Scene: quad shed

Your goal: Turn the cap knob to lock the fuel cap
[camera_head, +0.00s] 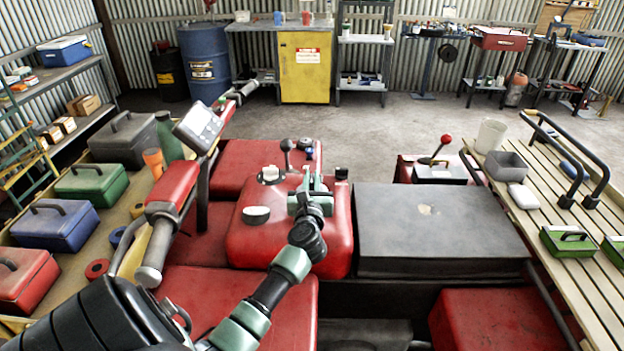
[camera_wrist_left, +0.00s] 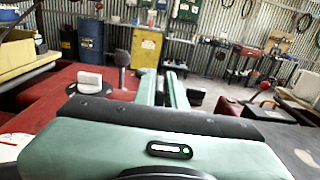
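A second pale, low knob (camera_head: 256,216) sits nearer to me on the tank. A pale knob also shows in the left wrist view (camera_wrist_left: 90,82), left of the fingers. I cannot tell for certain which one is the fuel cap's knob. My left gripper (camera_head: 312,182) is above the tank, right of both pale parts and apart from them. In the left wrist view its green fingers (camera_wrist_left: 164,88) stand apart with nothing between them. My right gripper is not in view.
Dark ball-topped levers (camera_head: 287,146) and a small black cap (camera_head: 342,174) stand close around the gripper. A flat black panel (camera_head: 435,225) lies at right. Toolboxes (camera_head: 92,183) and a slatted rack (camera_head: 540,225) flank the vehicle.

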